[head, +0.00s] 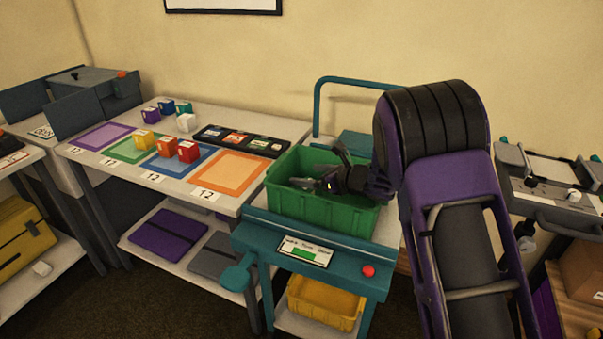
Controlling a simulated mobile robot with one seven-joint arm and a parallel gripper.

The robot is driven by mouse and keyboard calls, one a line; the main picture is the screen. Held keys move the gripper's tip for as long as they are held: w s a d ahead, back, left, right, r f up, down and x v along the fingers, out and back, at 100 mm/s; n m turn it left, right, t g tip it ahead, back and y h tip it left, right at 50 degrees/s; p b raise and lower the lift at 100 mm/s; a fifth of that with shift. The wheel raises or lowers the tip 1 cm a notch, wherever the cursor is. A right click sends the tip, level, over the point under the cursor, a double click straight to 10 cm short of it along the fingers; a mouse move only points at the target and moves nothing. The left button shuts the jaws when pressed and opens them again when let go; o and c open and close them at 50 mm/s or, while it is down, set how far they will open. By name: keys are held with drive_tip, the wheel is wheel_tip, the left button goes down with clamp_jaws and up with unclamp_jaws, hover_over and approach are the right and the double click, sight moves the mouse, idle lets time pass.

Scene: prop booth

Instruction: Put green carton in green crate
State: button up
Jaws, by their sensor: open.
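The green crate (318,213) stands on a teal stand at the middle of the head view. My gripper (315,173) is at the crate's opening, its fingers pointing left and spread open. No carton shows between the fingers. Most of the crate's floor is hidden by its front wall and my gripper, so I cannot tell what lies inside. No plainly green carton shows on the table; a small teal-green one (184,108) stands at its back, next to a blue one.
The white table (225,118) left of the crate bears purple, white, yellow and red cartons, coloured mats and a dark tray (240,140). A teal rail (318,95) rises behind the crate. A panel with a red button (368,271) is in front. A yellow bin (325,304) sits below.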

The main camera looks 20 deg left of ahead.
drive_tip(key=v, duration=0.8)
drive_tip(key=shift+d+r, duration=0.1)
